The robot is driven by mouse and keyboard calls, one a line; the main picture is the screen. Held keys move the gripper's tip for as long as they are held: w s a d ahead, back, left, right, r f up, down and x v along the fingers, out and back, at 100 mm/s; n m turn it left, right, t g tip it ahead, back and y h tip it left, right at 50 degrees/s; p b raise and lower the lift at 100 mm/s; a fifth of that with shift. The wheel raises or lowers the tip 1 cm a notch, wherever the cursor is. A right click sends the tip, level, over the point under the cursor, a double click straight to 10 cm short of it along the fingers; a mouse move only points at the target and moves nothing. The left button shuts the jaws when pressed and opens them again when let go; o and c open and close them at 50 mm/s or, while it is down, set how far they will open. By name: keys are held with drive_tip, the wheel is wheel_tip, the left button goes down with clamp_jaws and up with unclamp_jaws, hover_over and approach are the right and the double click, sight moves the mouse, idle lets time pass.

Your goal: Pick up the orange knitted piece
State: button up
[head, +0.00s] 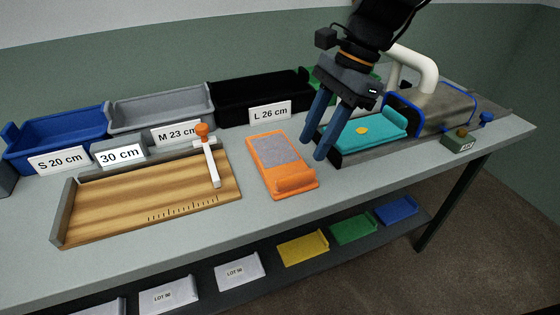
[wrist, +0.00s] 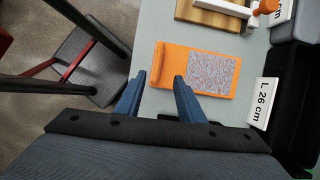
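The orange knitted piece (head: 281,165) lies flat on the grey table between the wooden measuring board and the machine at the right. It has a grey speckled patch and a rolled edge at its front end. It also shows in the wrist view (wrist: 170,75), just beyond my fingertips. My gripper (head: 313,150) points down with its two blue fingers apart. It is to the right of the orange piece in the head view. In the wrist view my gripper (wrist: 157,82) is open with nothing between the fingers.
A teal piece (head: 365,138) lies in a dark tray right of my gripper. The wooden measuring board (head: 130,205) with a white slider (head: 212,165) is at left. Blue (head: 55,135), grey (head: 160,105) and black (head: 260,95) bins stand behind. Bare table surrounds the orange piece's front.

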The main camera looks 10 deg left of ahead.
sight(297, 174)
drive_tip(key=shift+s+a+r, duration=0.1)
drive_tip(key=shift+a, duration=0.35)
drive_tip(key=shift+s+a+f, duration=0.15)
drive_tip(key=shift+a+f, duration=0.05)
drive_tip(key=shift+f, duration=0.05)
drive_tip(key=x, duration=0.4)
drive_tip(key=p+x, duration=0.1)
drive_tip(key=x, duration=0.1)
drive_tip(key=shift+s+d+f, duration=0.2)
drive_tip(key=shift+s+f, duration=0.2)
clamp_jaws()
